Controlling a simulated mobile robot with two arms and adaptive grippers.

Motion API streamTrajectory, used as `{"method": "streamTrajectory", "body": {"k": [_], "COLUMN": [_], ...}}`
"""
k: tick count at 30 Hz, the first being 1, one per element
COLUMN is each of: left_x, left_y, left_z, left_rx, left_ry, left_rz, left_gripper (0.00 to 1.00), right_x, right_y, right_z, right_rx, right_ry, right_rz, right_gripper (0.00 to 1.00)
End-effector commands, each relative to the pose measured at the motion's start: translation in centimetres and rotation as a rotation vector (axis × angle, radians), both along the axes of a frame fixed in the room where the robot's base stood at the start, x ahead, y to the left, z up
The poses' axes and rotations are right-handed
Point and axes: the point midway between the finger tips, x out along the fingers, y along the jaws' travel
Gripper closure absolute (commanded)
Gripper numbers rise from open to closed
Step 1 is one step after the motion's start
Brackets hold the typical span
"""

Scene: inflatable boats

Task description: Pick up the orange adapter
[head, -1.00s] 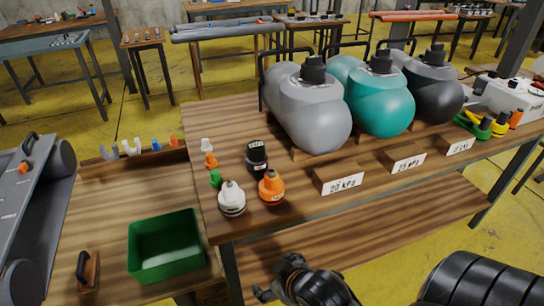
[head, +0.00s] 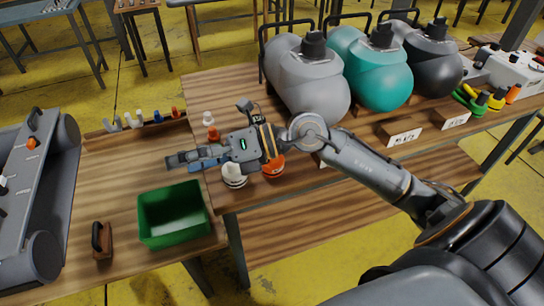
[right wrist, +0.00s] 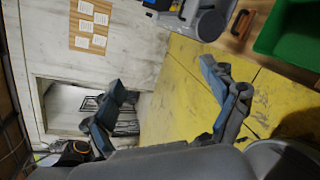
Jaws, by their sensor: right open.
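A large orange adapter (head: 273,169) stands near the front left corner of the main table, partly hidden by my right arm. A smaller orange piece (head: 213,133) stands further back, and another small orange one (head: 175,112) sits on the rack at left; I cannot tell which the task means. My right gripper (head: 190,160) is open and empty, above the table's left edge, fingers pointing left, with its wrist over the large orange adapter. In the right wrist view its open fingers (right wrist: 162,80) show with nothing between them. My left gripper is not in view.
A white adapter (head: 234,178) stands beside the large orange one. A green bin (head: 174,238) and a dark handled block (head: 102,240) are on the lower left table. Grey, teal and black inflatables (head: 383,80) stand behind my right arm.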

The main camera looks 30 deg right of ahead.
Motion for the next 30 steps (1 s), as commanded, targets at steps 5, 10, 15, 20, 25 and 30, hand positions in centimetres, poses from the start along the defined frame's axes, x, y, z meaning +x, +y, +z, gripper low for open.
{"method": "streamTrajectory", "body": {"k": [5, 10, 15, 20, 25, 30], "left_x": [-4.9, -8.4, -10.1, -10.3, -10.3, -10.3], "left_y": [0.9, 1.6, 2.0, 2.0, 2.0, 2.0], "left_z": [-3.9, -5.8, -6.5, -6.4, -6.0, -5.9], "left_rx": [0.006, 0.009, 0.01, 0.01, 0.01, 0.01], "left_ry": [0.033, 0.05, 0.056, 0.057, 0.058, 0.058], "left_rz": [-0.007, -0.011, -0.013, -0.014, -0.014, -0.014], "left_gripper": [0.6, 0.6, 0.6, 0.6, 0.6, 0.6], "right_x": [1.9, 2.9, 2.8, 3.4, 4.7, 5.7], "right_y": [-8.2, -17.4, -22.3, -22.9, -22.6, -22.4], "right_z": [-6.2, -7.6, -7.4, -9.1, -12.3, -14.6], "right_rx": [-0.583, -0.961, -1.126, -1.152, -1.15, -1.15], "right_ry": [0.038, 0.137, 0.208, 0.226, 0.226, 0.222], "right_rz": [-0.017, -0.128, -0.208, -0.219, -0.217, -0.218], "right_gripper": [0.14, 0.14, 0.14, 0.14, 0.14, 0.14]}}
